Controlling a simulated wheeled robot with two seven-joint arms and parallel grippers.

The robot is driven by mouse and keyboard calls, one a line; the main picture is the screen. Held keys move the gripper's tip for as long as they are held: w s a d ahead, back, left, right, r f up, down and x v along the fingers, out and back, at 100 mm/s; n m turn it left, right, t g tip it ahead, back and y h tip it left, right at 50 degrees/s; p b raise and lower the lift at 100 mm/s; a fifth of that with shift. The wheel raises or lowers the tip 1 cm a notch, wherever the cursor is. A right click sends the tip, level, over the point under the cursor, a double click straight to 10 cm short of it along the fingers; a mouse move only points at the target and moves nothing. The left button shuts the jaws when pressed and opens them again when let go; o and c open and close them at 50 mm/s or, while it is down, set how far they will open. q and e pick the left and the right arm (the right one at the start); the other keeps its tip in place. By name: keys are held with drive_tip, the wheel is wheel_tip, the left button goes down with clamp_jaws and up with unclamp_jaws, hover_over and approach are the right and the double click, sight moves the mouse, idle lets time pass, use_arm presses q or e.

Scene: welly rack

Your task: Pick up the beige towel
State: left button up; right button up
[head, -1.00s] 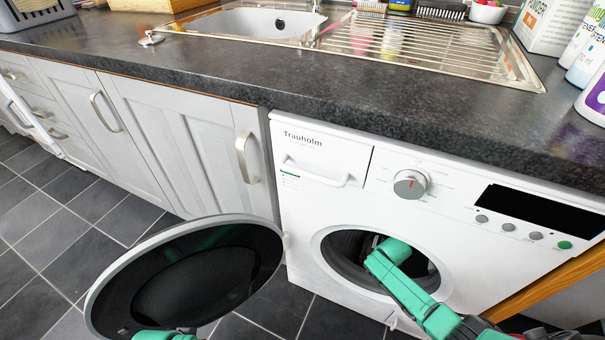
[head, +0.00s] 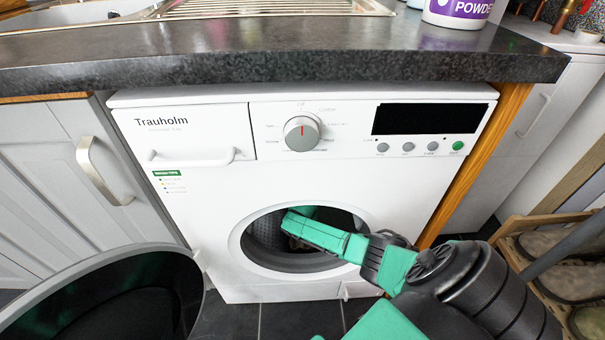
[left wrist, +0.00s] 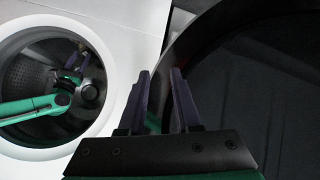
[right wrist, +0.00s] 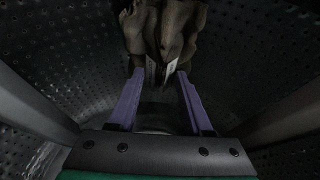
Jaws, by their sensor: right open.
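The beige towel (right wrist: 165,30), dark brownish in the dim light, is bunched inside the washing machine drum (right wrist: 60,60). In the right wrist view it lies just ahead of my right gripper (right wrist: 160,75), whose fingers are apart on either side of its lower folds; I cannot tell whether they touch it. In the head view my right arm (head: 340,240) reaches through the round opening, and the fingers are hidden inside. My left gripper (left wrist: 161,73) is open and empty outside the machine, with the dark open door (left wrist: 255,80) behind and to the right of its fingers.
The white washing machine (head: 215,190) stands under a dark worktop (head: 250,50). Its open door (head: 110,295) swings out at the lower left. A wooden rack with boots (head: 565,275) stands at the right. A purple-labelled tub (head: 458,12) sits on the worktop.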

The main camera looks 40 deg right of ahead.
drive_tip(key=shift+b+x, duration=0.4)
drive_tip(key=shift+x, duration=0.4)
use_arm(q)
drive_tip(key=shift+d+f+n+t+h, duration=0.15)
drive_tip(key=shift+d+t+h, duration=0.1)
drive_tip(key=shift+d+t, duration=0.3)
drive_tip(key=shift+d+f+n+t+h, duration=0.15)
drive_tip(key=shift+d+t+h, duration=0.1)
drive_tip(key=shift+d+t, duration=0.25)
use_arm(e)
clamp_jaws()
